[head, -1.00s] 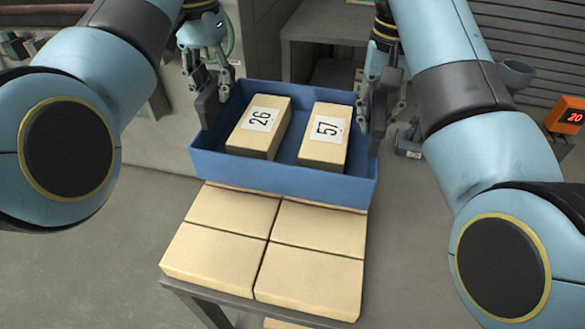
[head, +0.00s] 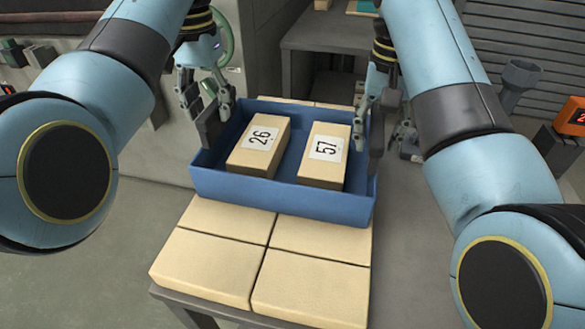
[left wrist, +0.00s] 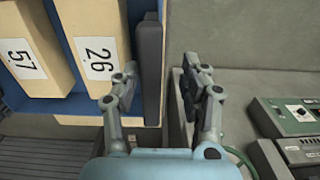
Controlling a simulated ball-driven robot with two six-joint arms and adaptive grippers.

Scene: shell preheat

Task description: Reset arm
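My left gripper (head: 207,99) is at the left end of the blue bin (head: 275,196), by a dark upright piece (head: 207,129) at the bin's side. In the left wrist view its two fingers (left wrist: 160,88) are spread and empty, with a similar dark piece (left wrist: 151,70) beside the bin wall showing between them. My right gripper (head: 384,112) is at the bin's right end, by another dark piece (head: 376,138). Its fingers look apart, partly overlapped by that piece. Nothing shows held in either gripper.
The bin holds two tan bricks labelled 26 (head: 258,150) and 57 (head: 324,160). It rests on several tan blocks (head: 208,264) on a grey stand (head: 190,305). A grey workbench (head: 335,32) stands behind. An orange display (head: 571,117) is at right. Grey floor is open at lower left.

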